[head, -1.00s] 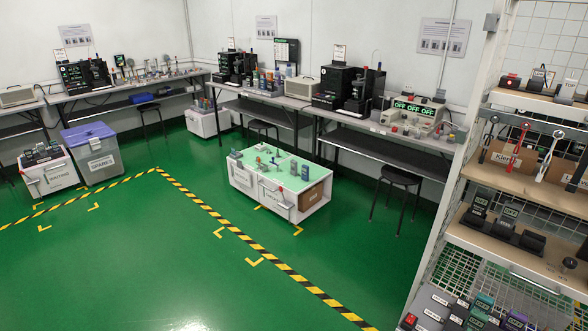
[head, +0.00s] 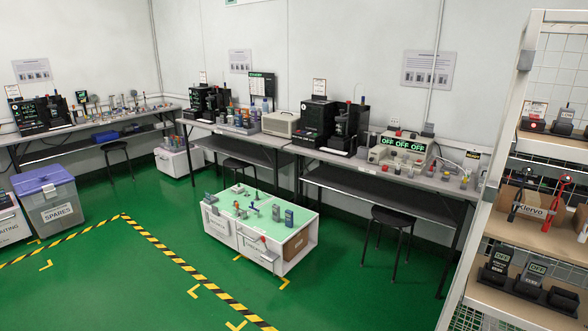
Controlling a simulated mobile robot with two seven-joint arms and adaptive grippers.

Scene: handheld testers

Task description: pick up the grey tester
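Several small upright grey and blue-grey devices stand on the green top of a low white cabinet (head: 219,227) in the middle of the head view. One blue-grey device (head: 289,217) is near the right end of the top, with another (head: 276,213) beside it. On the rack at the right, a dark handheld device with a grey face (head: 499,259) leans in a black stand, and a similar one (head: 536,271) is beside it. They are too small to tell which is the grey tester. Neither of my grippers is in view.
Green floor lies open in front of the low cabinet, crossed by yellow-black tape (head: 174,257). A stool (head: 391,218) stands right of the cabinet. Workbenches (head: 375,182) line the wall. The rack (head: 507,305) fills the right edge. A grey SPARES bin (head: 52,214) is at left.

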